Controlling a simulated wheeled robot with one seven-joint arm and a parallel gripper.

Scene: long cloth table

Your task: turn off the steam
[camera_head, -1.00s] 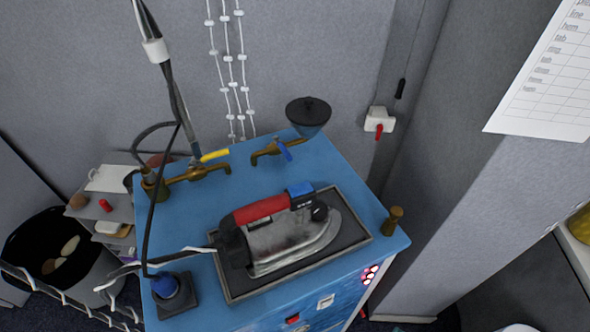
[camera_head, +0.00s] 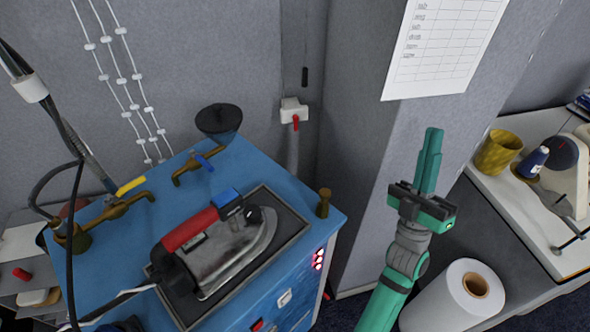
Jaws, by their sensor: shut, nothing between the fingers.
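The blue steam station (camera_head: 120,238) stands at the left. An iron (camera_head: 220,250) with a red handle and a blue top part lies on a dark framed tray (camera_head: 287,217) on it. Two brass taps rise from its top: one with a yellow lever (camera_head: 131,186), one with a blue lever (camera_head: 204,162). Red lit buttons (camera_head: 319,259) show on its front right edge, and a white switch (camera_head: 284,298) on its front. My green gripper (camera_head: 431,135) points upward to the right of the station, clear of it. Its fingers are together and empty.
A white wall box with a red lever (camera_head: 295,115) is behind the station. A grey pillar (camera_head: 375,170) carries a paper chart (camera_head: 440,45) behind my gripper. A white roll (camera_head: 468,290) stands at lower right, near a side table (camera_head: 510,205) with a yellow pot (camera_head: 498,151).

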